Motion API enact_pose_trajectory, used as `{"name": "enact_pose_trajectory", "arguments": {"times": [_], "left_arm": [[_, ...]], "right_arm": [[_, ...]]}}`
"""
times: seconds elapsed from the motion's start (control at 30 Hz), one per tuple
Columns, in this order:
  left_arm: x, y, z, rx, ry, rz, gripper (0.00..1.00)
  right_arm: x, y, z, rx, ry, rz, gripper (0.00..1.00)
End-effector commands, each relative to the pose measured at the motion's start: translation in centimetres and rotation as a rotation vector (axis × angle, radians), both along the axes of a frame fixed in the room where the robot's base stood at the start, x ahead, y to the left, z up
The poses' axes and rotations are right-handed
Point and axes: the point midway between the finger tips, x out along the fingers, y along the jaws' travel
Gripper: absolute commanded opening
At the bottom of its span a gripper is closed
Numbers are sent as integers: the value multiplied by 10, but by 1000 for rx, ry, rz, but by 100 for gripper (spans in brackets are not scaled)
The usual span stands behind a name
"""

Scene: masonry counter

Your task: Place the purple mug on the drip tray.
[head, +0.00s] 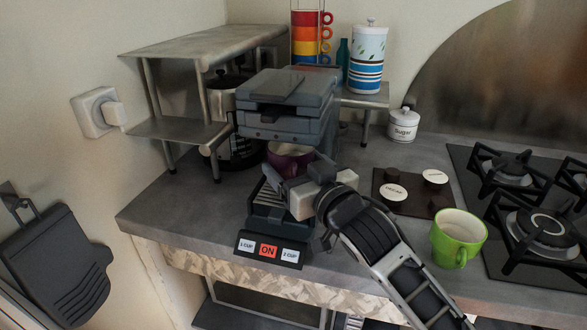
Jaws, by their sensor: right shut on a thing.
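The purple mug (287,155) is under the head of the grey coffee machine (287,105), with its front partly hidden by my right gripper. My right gripper (292,190) reaches in from the lower right and is shut on the mug. The drip tray (268,205) is the dark slatted part at the machine's base, below the mug and partly covered by the gripper. I cannot tell whether the mug touches the tray. My left gripper is not in view.
A green mug (459,238) stands to the right of my right arm. A metal shelf (180,131) stands left of the machine. The counter's left front corner is clear.

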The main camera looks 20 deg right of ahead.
Motion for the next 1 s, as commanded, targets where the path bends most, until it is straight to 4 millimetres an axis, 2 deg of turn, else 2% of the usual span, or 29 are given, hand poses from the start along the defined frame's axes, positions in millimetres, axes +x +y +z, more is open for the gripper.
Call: {"name": "enact_pose_trajectory", "arguments": {"times": [0.07,0.1,0.2,0.57,0.6,0.67,1.0], "left_arm": [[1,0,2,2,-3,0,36],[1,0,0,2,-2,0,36],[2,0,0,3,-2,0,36],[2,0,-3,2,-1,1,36],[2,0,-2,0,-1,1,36],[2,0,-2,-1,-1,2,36],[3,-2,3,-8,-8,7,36]], "right_arm": [[14,3,4,1,-6,1,50],[12,3,-7,1,2,0,50],[10,3,-14,1,-1,2,50],[10,2,-17,1,-3,1,50],[10,2,-19,0,-1,1,81],[10,2,-18,0,-1,1,98],[7,2,-16,0,1,1,100]]}}
